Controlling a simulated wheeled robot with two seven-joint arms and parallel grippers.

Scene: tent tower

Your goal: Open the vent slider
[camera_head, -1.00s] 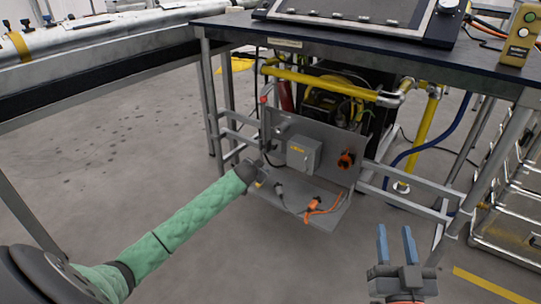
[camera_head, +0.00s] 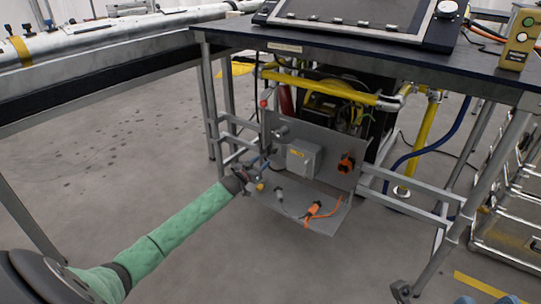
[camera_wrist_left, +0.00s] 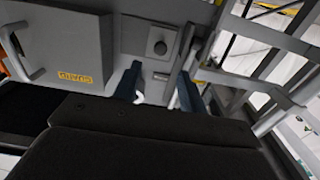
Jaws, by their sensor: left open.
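A grey upright panel (camera_head: 325,150) stands under the table, with a grey box (camera_head: 302,157) on it. My left gripper (camera_head: 262,172) is at the panel's lower left side. It is open in the left wrist view (camera_wrist_left: 160,92), its fingers apart below the knob, with a small white curved piece beside the left finger. Only the blue fingertips of my right gripper (camera_head: 487,300) show, spread apart.
A lower shelf (camera_head: 335,215) juts from the panel with an orange-handled item (camera_head: 314,208). An orange knob (camera_head: 346,163) is right of the box. A yellow pipe (camera_head: 330,88) runs above. Metal frame rails (camera_wrist_left: 265,45) stand close right of the left gripper.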

